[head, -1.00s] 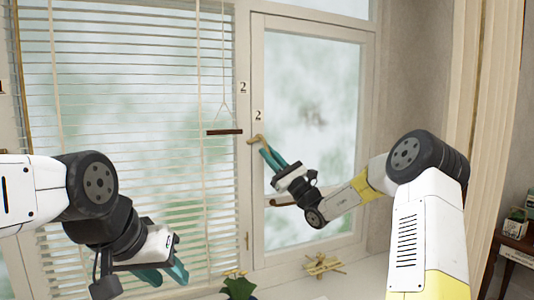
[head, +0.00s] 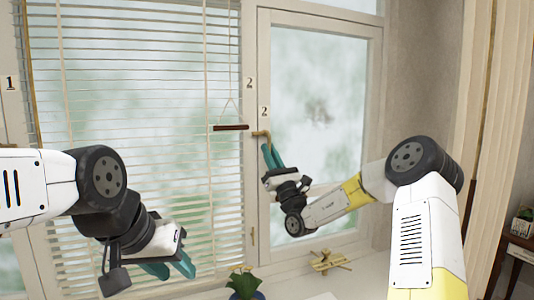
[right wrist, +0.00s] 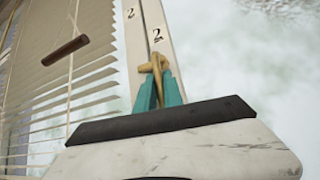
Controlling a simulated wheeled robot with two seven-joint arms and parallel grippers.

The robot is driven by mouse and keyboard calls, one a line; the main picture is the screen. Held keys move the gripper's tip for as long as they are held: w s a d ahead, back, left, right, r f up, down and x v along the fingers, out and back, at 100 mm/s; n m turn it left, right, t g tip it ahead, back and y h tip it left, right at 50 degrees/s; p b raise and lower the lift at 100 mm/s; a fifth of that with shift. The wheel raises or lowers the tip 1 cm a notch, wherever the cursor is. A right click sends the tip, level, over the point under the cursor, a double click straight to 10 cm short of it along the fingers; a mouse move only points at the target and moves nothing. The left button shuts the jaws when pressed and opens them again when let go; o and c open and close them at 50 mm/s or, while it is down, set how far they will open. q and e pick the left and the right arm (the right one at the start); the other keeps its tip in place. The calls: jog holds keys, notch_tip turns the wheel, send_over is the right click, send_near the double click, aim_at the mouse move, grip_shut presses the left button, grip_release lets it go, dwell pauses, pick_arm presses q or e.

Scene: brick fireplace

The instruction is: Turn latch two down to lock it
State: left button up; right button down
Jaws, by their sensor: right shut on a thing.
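Latch two is a tan, bent handle (head: 262,133) on the window frame, just below the right-hand number 2 (head: 264,111). My right gripper (head: 269,153) has its teal fingers at it from below. In the right wrist view the latch (right wrist: 155,66) has its arm hanging down between the two fingertips (right wrist: 158,92), and the gripper is shut on it. The latch's lower end is hidden by the fingers. My left gripper (head: 170,270) is low at the left, in front of the blinds, its teal fingers apart and empty.
White blinds (head: 150,150) with a hanging wooden bar (head: 230,127) are left of the latch. A potted plant (head: 244,282) and a small wooden object (head: 328,262) are below. Curtains (head: 490,130) hang at the right.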

jog(key=c, duration=1.5)
grip_release()
jog(key=v, duration=0.7)
jog(key=shift+s+d+f, duration=0.1)
jog(key=shift+s+f, duration=0.15)
jog(key=shift+f, duration=0.1)
